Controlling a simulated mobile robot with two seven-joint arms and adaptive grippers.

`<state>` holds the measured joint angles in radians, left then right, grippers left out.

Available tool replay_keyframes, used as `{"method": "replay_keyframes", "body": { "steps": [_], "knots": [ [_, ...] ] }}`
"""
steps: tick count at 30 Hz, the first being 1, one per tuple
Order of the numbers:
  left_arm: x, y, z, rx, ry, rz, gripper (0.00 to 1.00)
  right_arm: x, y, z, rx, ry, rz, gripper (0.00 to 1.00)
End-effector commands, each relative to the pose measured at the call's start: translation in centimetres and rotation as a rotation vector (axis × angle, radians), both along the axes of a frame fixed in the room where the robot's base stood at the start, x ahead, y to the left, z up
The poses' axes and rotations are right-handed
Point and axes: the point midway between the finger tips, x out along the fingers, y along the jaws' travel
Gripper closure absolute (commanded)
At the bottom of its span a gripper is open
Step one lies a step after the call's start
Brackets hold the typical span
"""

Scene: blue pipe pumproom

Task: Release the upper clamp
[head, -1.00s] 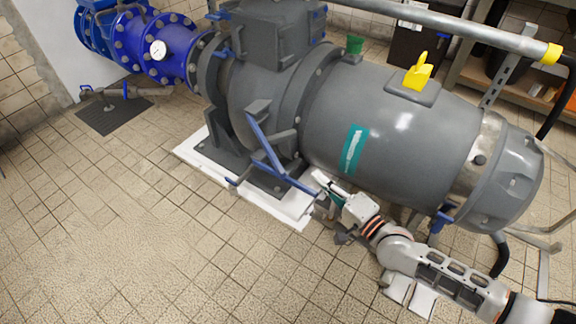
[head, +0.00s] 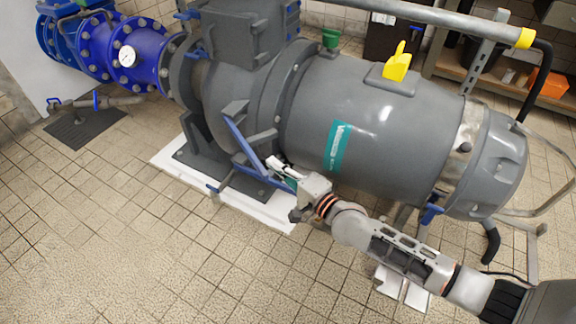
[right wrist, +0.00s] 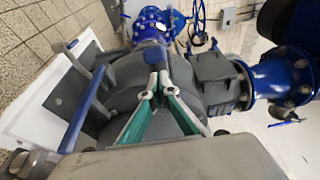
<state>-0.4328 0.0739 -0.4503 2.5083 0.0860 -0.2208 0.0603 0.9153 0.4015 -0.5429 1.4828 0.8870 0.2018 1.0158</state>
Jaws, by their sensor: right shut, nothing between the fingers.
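The grey pump has a blue lever clamp (head: 240,142) on its near side, with a long blue arm beside a grey bracket. I cannot tell for sure that this is the upper clamp. A smaller blue handle (head: 213,189) sits lower, by the white base. My right gripper (head: 274,164) is shut and empty at the lower right of the long lever; I cannot tell if it touches. In the right wrist view the pale fingertips (right wrist: 157,80) are together, with green pads behind them. A blue bar (right wrist: 82,118) lies left of the fingers, apart from them. My left gripper is not in view.
The pump body (head: 385,130) stands close beside my right arm. Its white plinth (head: 262,212) lies below the gripper. A grey pipe (head: 440,15) crosses above. The tiled floor (head: 130,240) at front left is clear.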

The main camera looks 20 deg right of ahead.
Motion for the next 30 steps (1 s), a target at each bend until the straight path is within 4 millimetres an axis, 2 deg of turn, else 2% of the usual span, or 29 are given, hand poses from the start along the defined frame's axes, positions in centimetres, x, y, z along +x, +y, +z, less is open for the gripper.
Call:
{"method": "replay_keyframes", "body": {
  "steps": [6,22,30],
  "knots": [
    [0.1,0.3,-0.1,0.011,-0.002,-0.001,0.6,-0.2,1.2,0.1,-0.002,-0.001,0.0,1.0],
    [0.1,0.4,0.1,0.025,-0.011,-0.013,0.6,-0.2,1.6,0.2,-0.001,-0.001,0.0,1.0],
    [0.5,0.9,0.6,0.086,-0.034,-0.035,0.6,-0.4,3.8,0.5,0.001,-0.005,0.0,1.0]
  ]
}}
